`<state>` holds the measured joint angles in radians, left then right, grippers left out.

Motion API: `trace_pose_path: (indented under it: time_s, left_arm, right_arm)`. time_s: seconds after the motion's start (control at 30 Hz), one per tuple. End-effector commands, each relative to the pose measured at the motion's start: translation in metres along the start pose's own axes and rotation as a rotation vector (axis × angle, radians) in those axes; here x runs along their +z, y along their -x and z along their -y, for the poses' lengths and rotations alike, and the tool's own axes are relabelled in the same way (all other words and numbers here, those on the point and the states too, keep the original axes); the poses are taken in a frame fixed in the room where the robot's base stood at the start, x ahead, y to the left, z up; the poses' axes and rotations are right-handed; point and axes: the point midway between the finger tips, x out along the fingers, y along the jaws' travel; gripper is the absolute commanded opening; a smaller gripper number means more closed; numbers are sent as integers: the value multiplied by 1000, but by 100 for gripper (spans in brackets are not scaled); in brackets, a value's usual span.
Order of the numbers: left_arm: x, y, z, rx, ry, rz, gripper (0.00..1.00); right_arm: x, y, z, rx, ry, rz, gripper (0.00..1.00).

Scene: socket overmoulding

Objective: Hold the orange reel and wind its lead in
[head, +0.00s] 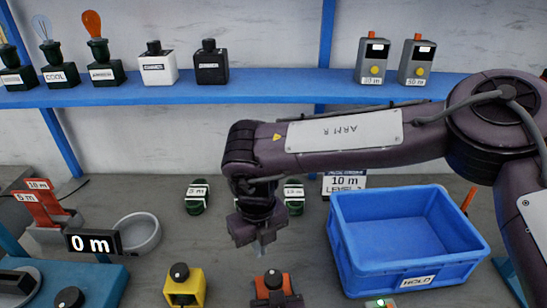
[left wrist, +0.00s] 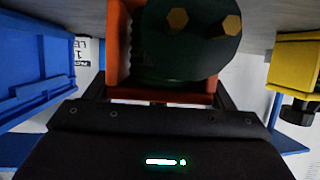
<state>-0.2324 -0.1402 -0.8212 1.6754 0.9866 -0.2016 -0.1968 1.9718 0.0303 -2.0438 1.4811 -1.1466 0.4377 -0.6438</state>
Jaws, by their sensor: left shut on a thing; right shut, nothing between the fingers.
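The orange reel (head: 273,279) stands at the bottom middle of the head view, with a dark knob on top. In the left wrist view the orange frame (left wrist: 118,45) surrounds a dark green drum with two brass hex heads. My left gripper (head: 277,301) is shut on the orange reel and mostly cut off by the lower edge. My right gripper (head: 262,246) is shut and empty, pointing down just behind and above the reel, apart from it in the picture. I cannot make out the reel's lead.
A blue bin (head: 400,268) is at right. A display (head: 93,244) reading "0 m" stands by a round grey dish (head: 138,233). Dark green items (head: 197,197) stand behind my right gripper. A blue shelf (head: 260,91) crosses the back.

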Motion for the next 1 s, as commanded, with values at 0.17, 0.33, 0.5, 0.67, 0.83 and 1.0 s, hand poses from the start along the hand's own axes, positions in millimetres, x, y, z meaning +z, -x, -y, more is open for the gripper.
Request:
trace_pose_path:
  time_s: [0.17,0.33,0.5,0.67,0.83,1.0]
  left_arm:
    - [-1,0,0,0,1,-2,55]
    - [-1,0,0,0,1,-2,55]
    - [-1,0,0,0,1,-2,55]
    - [-1,0,0,0,1,-2,55]
    - [-1,0,0,0,1,-2,55]
    - [-1,0,0,0,1,-2,55]
  right_arm:
    - [-1,-18,0,-1,5,-3,0]
    - [-1,-40,0,-1,3,-3,0]
    - [-1,-58,0,1,2,-3,0]
    - [0,-66,0,0,2,-1,0]
    - [0,-68,0,0,2,0,0]
    - [0,-67,0,0,2,0,0]
